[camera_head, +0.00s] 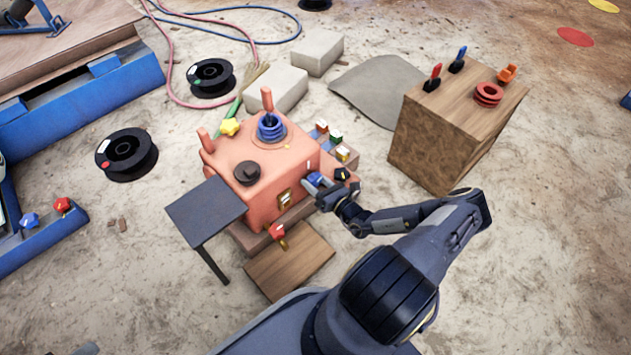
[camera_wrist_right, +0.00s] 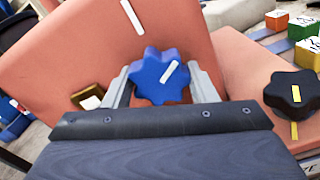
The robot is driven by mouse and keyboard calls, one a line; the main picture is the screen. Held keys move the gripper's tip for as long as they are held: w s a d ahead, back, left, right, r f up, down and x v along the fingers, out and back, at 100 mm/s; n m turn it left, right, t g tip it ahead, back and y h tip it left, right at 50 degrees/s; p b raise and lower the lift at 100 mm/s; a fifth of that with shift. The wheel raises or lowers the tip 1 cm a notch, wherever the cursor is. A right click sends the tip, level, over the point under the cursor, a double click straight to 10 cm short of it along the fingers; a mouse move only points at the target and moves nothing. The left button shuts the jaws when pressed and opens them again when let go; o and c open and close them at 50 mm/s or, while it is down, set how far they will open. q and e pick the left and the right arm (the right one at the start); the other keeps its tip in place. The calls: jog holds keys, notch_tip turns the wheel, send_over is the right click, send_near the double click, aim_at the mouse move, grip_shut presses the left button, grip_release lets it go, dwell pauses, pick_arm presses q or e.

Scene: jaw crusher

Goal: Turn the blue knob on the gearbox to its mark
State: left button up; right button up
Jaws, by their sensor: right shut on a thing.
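The gearbox (camera_head: 236,195) is a salmon-orange box in the middle of the head view. The blue knob (camera_wrist_right: 161,76) is lobed, with a white line on its face, and sits on the gearbox's side face. It also shows in the head view (camera_head: 314,179). A white mark (camera_wrist_right: 132,17) is on the gearbox face above the knob. The knob's line tilts to the right of upright and does not line up with the mark. My right gripper (camera_wrist_right: 160,85) is shut on the blue knob, one finger on each side. My left gripper is not in view.
A black knob (camera_wrist_right: 292,92) with a yellow line is right of the blue knob in the wrist view. A dark side table (camera_head: 205,208) stands left of the gearbox. A wooden block (camera_head: 440,140) with tools stands to the right. Bare ground lies at the far right.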

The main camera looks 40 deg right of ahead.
jog(key=n+p, duration=0.2)
jog(key=p, duration=0.1)
jog(key=shift+r+n, duration=0.2)
jog(key=shift+n, duration=0.1)
jog(key=shift+n+p, duration=0.75)
jog(key=shift+n, duration=0.25)
jog(key=n+p, duration=0.2)
jog(key=n, duration=0.1)
jog(key=shift+f+n+p, duration=0.2)
jog(key=shift+n+p, duration=0.75)
jog(key=shift+n, duration=0.75)
jog(key=o, duration=1)
jog(key=shift+d, duration=0.1)
